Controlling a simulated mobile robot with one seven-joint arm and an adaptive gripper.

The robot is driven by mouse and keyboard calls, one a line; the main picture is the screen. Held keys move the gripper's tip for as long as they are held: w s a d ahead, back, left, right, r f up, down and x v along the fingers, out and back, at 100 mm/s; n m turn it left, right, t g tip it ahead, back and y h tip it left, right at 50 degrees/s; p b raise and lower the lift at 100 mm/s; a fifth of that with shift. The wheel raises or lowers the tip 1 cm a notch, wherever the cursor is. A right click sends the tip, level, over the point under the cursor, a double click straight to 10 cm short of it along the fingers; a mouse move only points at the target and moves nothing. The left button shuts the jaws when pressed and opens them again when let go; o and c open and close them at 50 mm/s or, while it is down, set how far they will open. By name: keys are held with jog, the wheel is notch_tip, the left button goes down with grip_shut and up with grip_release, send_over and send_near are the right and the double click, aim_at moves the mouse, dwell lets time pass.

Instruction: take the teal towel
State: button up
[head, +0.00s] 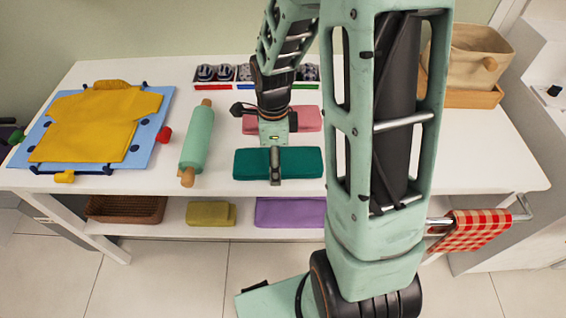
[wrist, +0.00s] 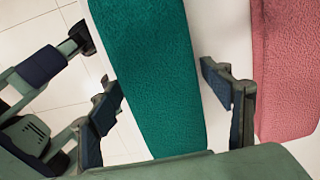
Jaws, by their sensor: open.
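The teal towel (head: 250,164) is a folded block lying on the white table top near its front edge. In the wrist view the teal towel (wrist: 150,60) runs lengthwise between my two fingers. My gripper (head: 276,172) is over the towel's middle in the head view. In the wrist view my gripper (wrist: 165,95) is open, one finger on each side of the towel, with a visible gap on the right side. I cannot tell how far the fingertips reach down beside it.
A pink folded towel (head: 308,119) lies just behind the teal one. A green rolling pin (head: 198,138) lies to the left, near a blue board (head: 35,135) with yellow cloth. The lower shelf holds a purple towel (head: 290,212). A checkered cloth (head: 476,230) hangs at right.

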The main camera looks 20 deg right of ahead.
jog(key=shift+f, duration=0.3)
jog(key=c, duration=0.7)
jog(key=shift+c, duration=0.2)
dwell(0.3)
jog(key=shift+r+p, duration=0.3)
jog(key=shift+r, duration=0.35)
jog(key=shift+r+p, duration=2.05)
jog(key=shift+r, duration=0.8)
